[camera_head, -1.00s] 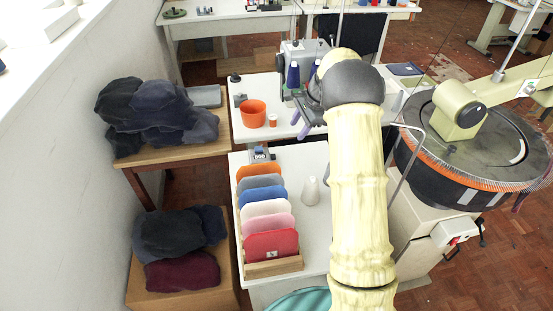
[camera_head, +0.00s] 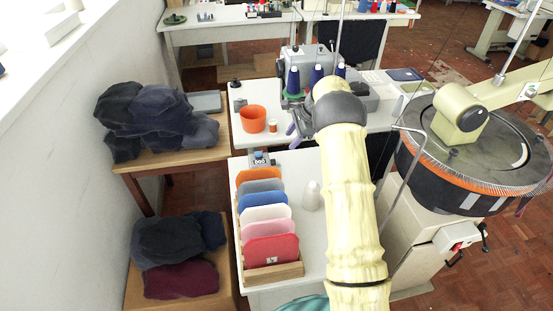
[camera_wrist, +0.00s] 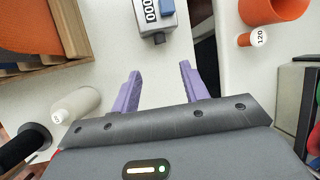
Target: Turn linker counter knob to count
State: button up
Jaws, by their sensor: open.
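The linker counter (camera_wrist: 150,14) is a small grey-white box at the top of the wrist view, cut off by the frame edge. Its display reads 000 in the visible part, with a blue part (camera_wrist: 167,7) beside it. A small dark knob (camera_wrist: 159,39) sticks out of its near side. In the head view the counter (camera_head: 261,159) stands at the back of the near white table. My gripper (camera_wrist: 159,70) is open and empty, its two purple fingers pointing at the counter with the knob beyond and between the tips. In the head view its fingers (camera_head: 292,130) show partly behind my arm.
An orange bowl (camera_head: 252,118) and a small orange spool (camera_wrist: 252,39) stand behind the counter. A round linking machine (camera_head: 460,150) is at the right.

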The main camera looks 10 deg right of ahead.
aim_at(273, 162)
jog(key=p+x, duration=0.1)
jog(key=x, duration=1.2)
jog(key=shift+a+f, duration=0.1)
jog(key=shift+f, duration=0.2)
grip_shut()
